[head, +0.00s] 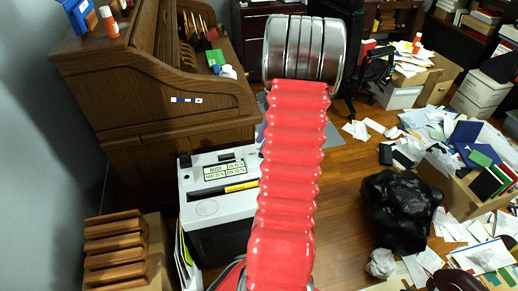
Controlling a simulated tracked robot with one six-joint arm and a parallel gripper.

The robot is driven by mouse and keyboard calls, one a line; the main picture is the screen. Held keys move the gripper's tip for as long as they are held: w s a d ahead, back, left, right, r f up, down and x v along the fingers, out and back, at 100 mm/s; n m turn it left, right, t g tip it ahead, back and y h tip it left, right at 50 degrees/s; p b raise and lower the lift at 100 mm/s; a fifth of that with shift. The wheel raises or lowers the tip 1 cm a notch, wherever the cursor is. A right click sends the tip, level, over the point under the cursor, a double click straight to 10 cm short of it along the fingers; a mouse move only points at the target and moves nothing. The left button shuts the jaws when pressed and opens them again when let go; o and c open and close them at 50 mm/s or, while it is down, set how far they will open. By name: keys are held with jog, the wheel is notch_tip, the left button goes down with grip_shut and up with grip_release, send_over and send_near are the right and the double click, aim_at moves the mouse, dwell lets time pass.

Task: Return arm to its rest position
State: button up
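My red ribbed arm (288,170) rises through the middle of the head view and ends at a shiny metal cylindrical joint (304,48) near the top. My gripper does not show in this view, so its fingers and anything in them cannot be seen. The shredder (217,184), a white-topped unit with a dark front, stands left of the arm and is partly covered by it. A yellow and black strip lies across its top.
A wooden roll-top desk (150,92) stands at the left, with wooden trays (116,250) on a box below. A black bag (398,212) and a full cardboard box (455,185) stand at the right among scattered papers. Some wooden floor (340,200) is bare right of the arm.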

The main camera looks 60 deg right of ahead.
jog(key=shift+s+d+r, duration=0.1)
jog(key=shift+r, duration=0.2)
dwell(0.6)
jog(key=s+a+r+n+t+h, duration=0.1)
jog(key=a+r+n, duration=0.5)
jog(key=a, duration=0.8)
jog(key=s+a+r+n+t+h, duration=0.1)
jog(key=a+r+n, duration=0.6)
jog(key=a+n, duration=0.4)
jog(key=s+a+r+n+h, duration=0.1)
jog(key=a+r+n, duration=0.5)
jog(key=a, duration=1.2)
jog(key=n, duration=0.3)
jog(key=shift+s+a+r+t, duration=0.2)
jog(key=shift+a+r+t, duration=0.15)
jog(key=shift+t, duration=0.05)
